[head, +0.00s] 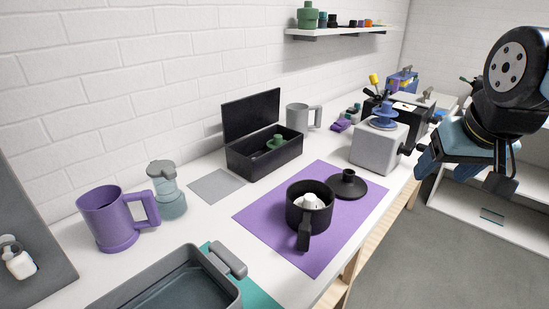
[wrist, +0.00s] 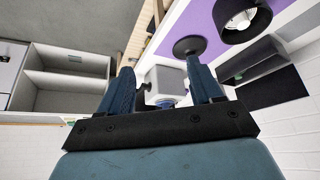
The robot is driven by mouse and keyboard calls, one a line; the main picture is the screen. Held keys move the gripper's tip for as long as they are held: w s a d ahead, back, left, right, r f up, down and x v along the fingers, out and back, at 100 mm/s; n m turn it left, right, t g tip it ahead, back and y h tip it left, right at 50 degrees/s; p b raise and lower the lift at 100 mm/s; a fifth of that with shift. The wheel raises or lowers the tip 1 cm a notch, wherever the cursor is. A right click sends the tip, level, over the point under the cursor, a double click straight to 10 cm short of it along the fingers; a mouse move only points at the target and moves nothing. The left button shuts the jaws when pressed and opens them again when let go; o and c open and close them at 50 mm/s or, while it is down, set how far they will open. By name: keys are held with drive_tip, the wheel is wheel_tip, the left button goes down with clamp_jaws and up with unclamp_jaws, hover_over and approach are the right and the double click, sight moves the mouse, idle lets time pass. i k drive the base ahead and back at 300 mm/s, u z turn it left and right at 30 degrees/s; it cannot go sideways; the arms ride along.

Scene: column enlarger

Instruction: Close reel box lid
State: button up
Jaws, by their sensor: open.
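The black reel box (head: 262,156) stands on the white counter near the brick wall. Its lid (head: 251,116) is raised upright at the back, so the box is open. A green reel (head: 277,142) sits inside. In the wrist view the box (wrist: 250,65) and its dark lid (wrist: 272,88) show at the right. My gripper (head: 457,176) hangs in the air at the right of the head view, beyond the counter's front edge and well apart from the box. In the wrist view my gripper (wrist: 161,85) has its two fingers spread, with nothing held between them.
A black tank (head: 308,207) and a black round lid (head: 348,186) stand on a purple mat (head: 262,218) in front of the box. A grey mug (head: 300,117) is behind right, a grey machine (head: 376,150) farther right. A small grey mat (head: 216,186) lies left.

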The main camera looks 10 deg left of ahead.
sight(241, 118)
drive_tip(key=z, duration=0.8)
drive_tip(key=i, duration=0.15)
drive_tip(key=u, duration=2.95)
drive_tip(key=k, duration=0.8)
drive_tip(key=z, duration=0.85)
drive_tip(key=i, duration=0.85)
drive_tip(key=z, duration=0.05)
